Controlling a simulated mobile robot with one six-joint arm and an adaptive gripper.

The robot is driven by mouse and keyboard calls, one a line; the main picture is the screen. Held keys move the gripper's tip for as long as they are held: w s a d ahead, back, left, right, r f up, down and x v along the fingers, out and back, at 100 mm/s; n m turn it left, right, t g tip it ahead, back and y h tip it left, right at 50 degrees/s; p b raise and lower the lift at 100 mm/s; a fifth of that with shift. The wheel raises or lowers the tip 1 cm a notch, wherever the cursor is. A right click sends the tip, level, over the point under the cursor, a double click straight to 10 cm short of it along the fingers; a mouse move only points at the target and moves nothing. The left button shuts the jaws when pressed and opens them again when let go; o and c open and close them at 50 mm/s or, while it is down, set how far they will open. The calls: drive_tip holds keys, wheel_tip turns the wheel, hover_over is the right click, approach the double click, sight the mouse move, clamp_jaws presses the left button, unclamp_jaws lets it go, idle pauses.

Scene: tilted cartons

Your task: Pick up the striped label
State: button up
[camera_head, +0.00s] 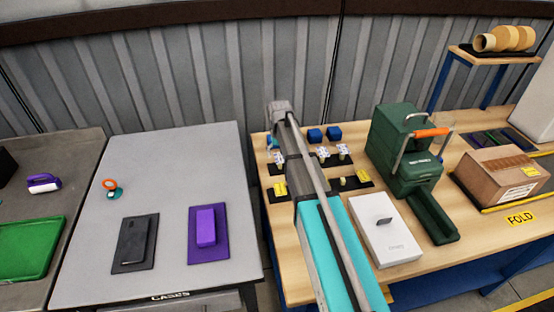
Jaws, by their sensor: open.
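I cannot pick out a label with clear stripes. The brown carton (505,176) on the wooden table at right bears a pale label (519,193) with dark marks too small to read. Small yellow tags (280,188) lie by the black mats on the same table. My arm crosses the middle of the view, over the wooden table's left part. Its gripper fingers do not show.
A green machine (405,150) with an orange handle and a white box (384,230) stand between my arm and the carton. The grey table (180,270) at left holds a black case (134,243) and a purple case (206,226). Much of its top is clear.

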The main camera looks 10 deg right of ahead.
idle(0.3)
drive_tip(key=c, duration=0.8)
drive_tip(key=shift+o, duration=0.2)
drive_tip(key=shift+r, duration=0.1)
wheel_tip(320, 180, up, 2)
drive_tip(key=p, duration=0.2)
drive_tip(key=shift+r+p, duration=0.25)
drive_tip(key=shift+p, duration=0.15)
drive_tip(key=s+d+r+p, duration=0.9)
drive_tip(key=s+r+p, duration=0.1)
drive_tip(key=shift+d+r+p, duration=0.35)
drive_tip(key=shift+d, duration=0.05)
idle(0.5)
